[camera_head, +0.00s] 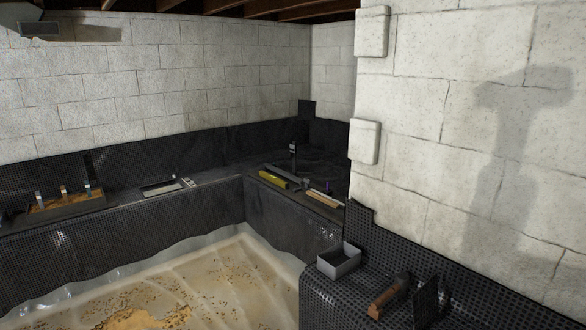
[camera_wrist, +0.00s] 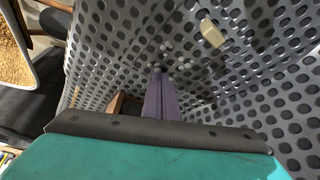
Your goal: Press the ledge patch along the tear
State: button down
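In the wrist view a teal body with a dark bolted edge fills the bottom, and a narrow purple piece (camera_wrist: 160,100) points up from it toward black dimpled membrane (camera_wrist: 110,45). I cannot tell whether the purple piece is my gripper's fingers or something held. My gripper cannot be made out in the head view. In the head view the membrane-covered ledge (camera_head: 215,178) runs along the back wall. A flat, pale-edged dark piece (camera_head: 160,188) lies on it; I cannot tell whether it is the patch. No tear can be made out.
A tray of orange material (camera_head: 65,203) stands on the left ledge. A yellow bar (camera_head: 272,179) lies near the corner. A grey open box (camera_head: 339,262) and a wooden-handled tool (camera_head: 388,295) sit on the near right ledge. A pale block (camera_wrist: 212,33) shows in the wrist view.

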notch_tip(320, 180, up, 7)
jog(key=p, duration=0.3)
dwell(1.3)
